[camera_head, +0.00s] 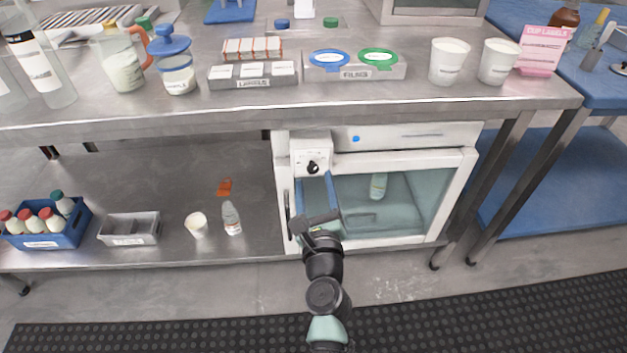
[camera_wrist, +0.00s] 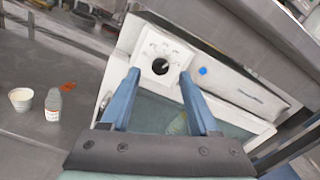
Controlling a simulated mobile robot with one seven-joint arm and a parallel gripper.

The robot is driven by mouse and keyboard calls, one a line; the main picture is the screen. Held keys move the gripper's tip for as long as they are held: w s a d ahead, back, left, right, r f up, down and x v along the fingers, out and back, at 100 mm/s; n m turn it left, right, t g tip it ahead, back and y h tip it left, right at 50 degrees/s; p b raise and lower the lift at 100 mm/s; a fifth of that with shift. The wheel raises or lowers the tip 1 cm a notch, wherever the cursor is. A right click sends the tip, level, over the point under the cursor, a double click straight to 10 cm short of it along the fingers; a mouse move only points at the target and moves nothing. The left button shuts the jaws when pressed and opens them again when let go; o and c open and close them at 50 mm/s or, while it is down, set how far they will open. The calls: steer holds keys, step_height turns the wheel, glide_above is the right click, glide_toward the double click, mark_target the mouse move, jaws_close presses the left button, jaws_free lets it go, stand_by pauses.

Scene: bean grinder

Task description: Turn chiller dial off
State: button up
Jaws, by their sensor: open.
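The chiller (camera_head: 400,190) is a white cabinet with a glass door under the steel table. Its dial (camera_head: 313,167) is a black knob on a white panel at the upper left of the front. The dial (camera_wrist: 160,67) also shows in the wrist view, straight ahead between my fingers, on a panel with small markings too fine to read. My gripper (camera_head: 315,177) is just below the dial in the head view. My gripper (camera_wrist: 158,90) has two blue fingers spread wide apart, with nothing between them. The fingertips appear short of the dial, not touching it.
A blue dot (camera_head: 356,139) is on the chiller's top strip. A bottle (camera_head: 378,186) stands behind the glass. On the shelf to the left are a white cup (camera_head: 197,224), a bottle (camera_head: 232,218) and a grey tray (camera_head: 130,229). The tabletop edge (camera_head: 200,115) overhangs above the dial.

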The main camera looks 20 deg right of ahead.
mark_target(313, 171)
steer(key=shift+b+x, duration=0.7)
steer(key=shift+x, duration=0.95)
steer(key=shift+r, duration=0.1)
jaws_close()
